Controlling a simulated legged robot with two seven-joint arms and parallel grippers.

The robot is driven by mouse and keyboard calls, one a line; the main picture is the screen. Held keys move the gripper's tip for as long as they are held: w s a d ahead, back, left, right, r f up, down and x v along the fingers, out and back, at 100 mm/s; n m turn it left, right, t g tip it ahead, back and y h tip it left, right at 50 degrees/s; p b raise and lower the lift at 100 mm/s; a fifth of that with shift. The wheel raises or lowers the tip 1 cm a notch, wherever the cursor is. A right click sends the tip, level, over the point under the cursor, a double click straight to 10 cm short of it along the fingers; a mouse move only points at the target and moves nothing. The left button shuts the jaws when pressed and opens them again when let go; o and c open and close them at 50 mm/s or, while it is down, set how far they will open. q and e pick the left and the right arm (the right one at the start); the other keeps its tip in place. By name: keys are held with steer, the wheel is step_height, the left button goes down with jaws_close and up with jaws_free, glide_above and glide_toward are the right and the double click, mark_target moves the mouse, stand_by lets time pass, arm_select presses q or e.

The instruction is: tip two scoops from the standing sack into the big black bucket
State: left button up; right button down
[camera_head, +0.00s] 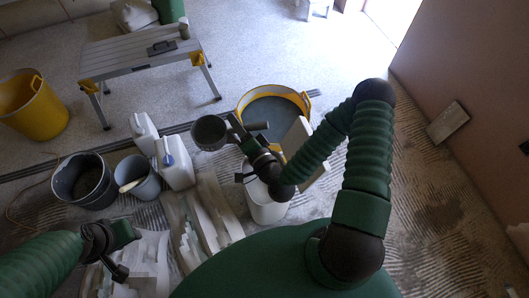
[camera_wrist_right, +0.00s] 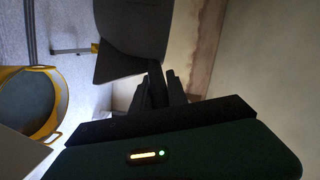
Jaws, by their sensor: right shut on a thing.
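My right gripper (camera_head: 240,130) is shut on a dark scoop (camera_head: 208,132), held above the floor left of the round yellow-rimmed tub. In the right wrist view the fingers (camera_wrist_right: 160,88) meet the dark scoop (camera_wrist_right: 132,42); I cannot tell whether it holds powder. The big black bucket (camera_head: 84,182) stands to the left, its inside dark. A pale upright thing (camera_head: 268,208), possibly the standing sack, is below my right wrist, its top partly hidden by my arm. My left gripper (camera_head: 122,250) is low at the left, nearer me than the black bucket; its jaw opening is unclear.
A grey bucket (camera_head: 139,180) with a light-handled tool is right of the black bucket. White jugs (camera_head: 176,165) stand between it and my scoop. The yellow-rimmed tub (camera_head: 243,108), workbench (camera_head: 130,55) and yellow bucket (camera_head: 38,112) are farther off.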

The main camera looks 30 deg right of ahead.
step_height(320, 180, down, 35)
steer(key=w+d+n+y+b, duration=0.1)
steer(key=n+b, duration=0.1)
steer(key=b, duration=2.9)
steer(key=w+d+r+n+g+y+p, duration=0.1)
steer(key=d+n+g+p, duration=0.2)
steer(key=d, duration=0.4)
steer(key=w+d+r+n+g+y+p, duration=0.1)
steer(key=d+r+n+p, duration=0.15)
steer(key=d+n, duration=0.35)
step_height(320, 180, down, 20)
steer(key=d+m+b, duration=0.1)
steer(key=b, duration=1.6)
steer(key=shift+s+f, duration=0.15)
steer(key=shift+f, duration=0.05)
steer(key=shift+d+f, duration=0.1)
